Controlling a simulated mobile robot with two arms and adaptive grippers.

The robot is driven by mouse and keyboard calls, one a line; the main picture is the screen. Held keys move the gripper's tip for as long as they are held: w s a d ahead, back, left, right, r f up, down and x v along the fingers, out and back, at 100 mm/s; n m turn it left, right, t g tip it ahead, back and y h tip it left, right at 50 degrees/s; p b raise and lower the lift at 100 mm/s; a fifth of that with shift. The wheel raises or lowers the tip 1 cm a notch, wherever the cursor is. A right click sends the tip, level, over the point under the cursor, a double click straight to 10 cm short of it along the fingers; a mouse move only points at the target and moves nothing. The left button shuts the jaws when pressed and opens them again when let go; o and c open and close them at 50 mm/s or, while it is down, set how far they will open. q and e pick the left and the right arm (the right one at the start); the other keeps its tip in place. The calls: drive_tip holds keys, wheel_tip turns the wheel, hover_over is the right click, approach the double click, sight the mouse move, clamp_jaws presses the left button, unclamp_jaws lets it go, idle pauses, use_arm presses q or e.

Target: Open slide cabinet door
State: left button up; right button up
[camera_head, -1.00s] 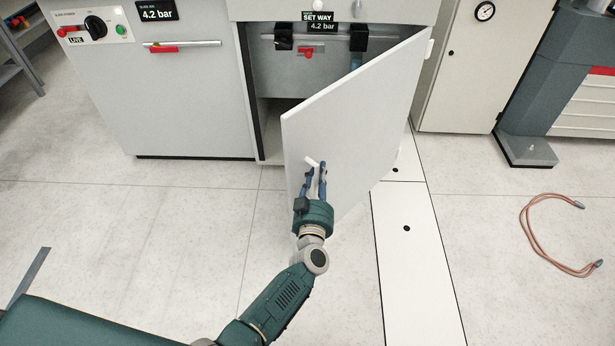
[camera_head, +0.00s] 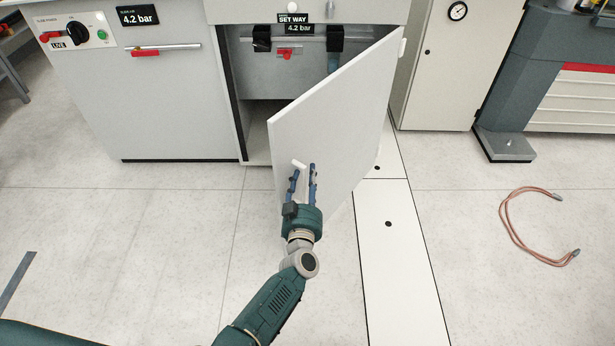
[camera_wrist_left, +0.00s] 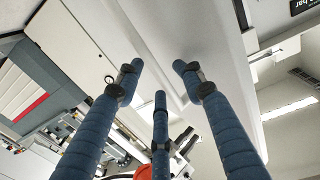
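The white cabinet door (camera_head: 335,125) stands wide open, hinged on its right side and swung out toward me. A small pale handle (camera_head: 299,164) sticks out near its lower left edge. My left gripper (camera_head: 303,171) is at that handle, with its blue fingers spread apart on either side of it. In the left wrist view the three fingers (camera_wrist_left: 158,85) are also apart, with nothing clearly clamped between them. The cabinet's inside (camera_head: 255,125) shows behind the door. My right gripper is not in view.
Red valve handles (camera_head: 285,54) and pipes sit inside the cabinet top. A closed panel (camera_head: 165,100) stands to the left and a tall grey cabinet (camera_head: 445,80) to the right. A copper hose (camera_head: 508,225) lies on the floor at right.

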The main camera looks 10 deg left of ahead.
use_arm(q)
drive_tip(key=s, duration=0.7)
drive_tip(key=shift+s+d, duration=0.2)
drive_tip(key=shift+d, duration=0.15)
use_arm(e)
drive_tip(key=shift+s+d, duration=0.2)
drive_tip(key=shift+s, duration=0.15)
use_arm(q)
drive_tip(key=shift+c, duration=0.2)
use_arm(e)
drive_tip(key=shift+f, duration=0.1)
